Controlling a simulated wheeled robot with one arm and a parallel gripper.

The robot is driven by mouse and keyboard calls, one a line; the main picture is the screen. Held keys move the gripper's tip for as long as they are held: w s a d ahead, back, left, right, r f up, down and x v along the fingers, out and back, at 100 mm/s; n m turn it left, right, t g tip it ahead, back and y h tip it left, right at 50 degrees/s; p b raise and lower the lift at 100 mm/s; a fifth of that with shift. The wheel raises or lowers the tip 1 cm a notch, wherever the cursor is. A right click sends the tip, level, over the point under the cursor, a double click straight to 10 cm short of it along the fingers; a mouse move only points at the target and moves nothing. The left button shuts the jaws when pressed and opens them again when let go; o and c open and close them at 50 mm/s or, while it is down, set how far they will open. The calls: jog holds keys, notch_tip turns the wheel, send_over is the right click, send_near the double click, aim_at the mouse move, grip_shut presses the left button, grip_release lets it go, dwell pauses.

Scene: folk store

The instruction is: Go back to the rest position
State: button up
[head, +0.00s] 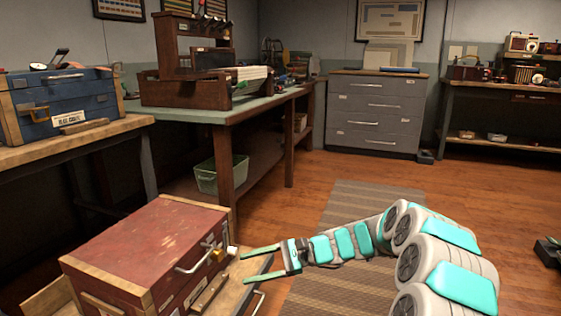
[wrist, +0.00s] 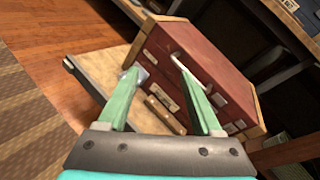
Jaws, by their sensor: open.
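My gripper (head: 259,266) is open, at the end of my arm, which reaches left across the picture in the head view. Its two green fingers also show in the wrist view (wrist: 152,72), with nothing held between them. In front of it is a red wooden chest (head: 150,245) with light wood edges, a metal handle and a brass latch. The chest also shows in the wrist view (wrist: 205,55), with its handle behind the right finger. I cannot tell whether a fingertip touches the chest front.
The chest sits on a low wooden surface (head: 45,300). A blue toolbox (head: 65,95) stands on a bench at the left. A green-topped workbench (head: 205,115) holds a wooden machine, with a green basket (head: 220,175) below. Grey drawers (head: 375,110) stand behind. A striped rug (head: 375,200) lies on open floor.

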jog(key=s+d+r+n+g+h+p, duration=0.1)
jog(key=s+r+n+h, duration=0.2)
jog(key=s, duration=0.7)
jog(key=s+d+r+n+g+h+p, duration=0.15)
jog(key=s+n+h, duration=0.25)
jog(key=s, duration=0.7)
jog(key=s+d+n+t+h+p, duration=0.2)
jog(key=s+d+h, duration=0.6)
jog(key=s+d, duration=1)
jog(key=shift+s+d+n+p, duration=0.3)
jog(key=shift+d+n, duration=0.5)
jog(key=shift+n, duration=0.3)
jog(key=shift+r, duration=0.1)
jog(key=shift+c, duration=0.3)
